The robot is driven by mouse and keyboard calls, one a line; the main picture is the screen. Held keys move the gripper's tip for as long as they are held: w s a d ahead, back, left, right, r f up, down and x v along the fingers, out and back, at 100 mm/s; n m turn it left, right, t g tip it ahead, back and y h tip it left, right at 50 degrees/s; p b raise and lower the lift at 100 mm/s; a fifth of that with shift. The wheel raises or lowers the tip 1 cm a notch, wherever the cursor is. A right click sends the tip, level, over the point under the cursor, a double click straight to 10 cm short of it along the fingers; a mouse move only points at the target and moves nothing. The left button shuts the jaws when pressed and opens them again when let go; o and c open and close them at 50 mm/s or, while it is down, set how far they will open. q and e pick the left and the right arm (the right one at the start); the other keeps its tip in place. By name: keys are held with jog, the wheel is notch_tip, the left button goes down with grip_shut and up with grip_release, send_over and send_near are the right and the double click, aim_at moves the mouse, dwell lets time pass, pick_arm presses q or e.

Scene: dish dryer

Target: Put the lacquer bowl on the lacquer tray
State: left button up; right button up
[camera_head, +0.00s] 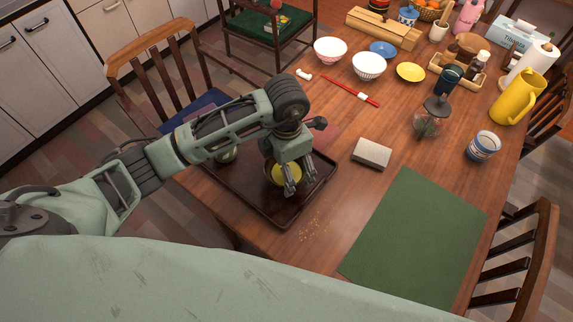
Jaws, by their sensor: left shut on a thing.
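The dark brown lacquer tray (232,196) lies on the left side of the wooden table. A small round bowl with a yellow inside, which I take as the lacquer bowl (273,174), is over the tray's right half. My left gripper (291,187) points down and is shut on this bowl, with its fingers at the rim. The gripper hides part of the bowl, and I cannot tell whether its base touches the tray. My left arm covers the tray's far side. My right gripper is not in view.
A small greenish cup (226,156) is partly hidden behind my arm. Crumbs (311,229) lie right of the tray. A grey block (371,153), a green mat (415,240) and a glass jar (432,118) are further right. Bowls and red chopsticks (352,91) are farther back.

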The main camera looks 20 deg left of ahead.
pick_arm(q)
jog(key=shift+f, duration=0.15)
jog(key=o, duration=1.1)
notch_tip(320, 180, up, 12)
jog(key=shift+r+b, duration=0.2)
jog(key=shift+b, duration=0.15)
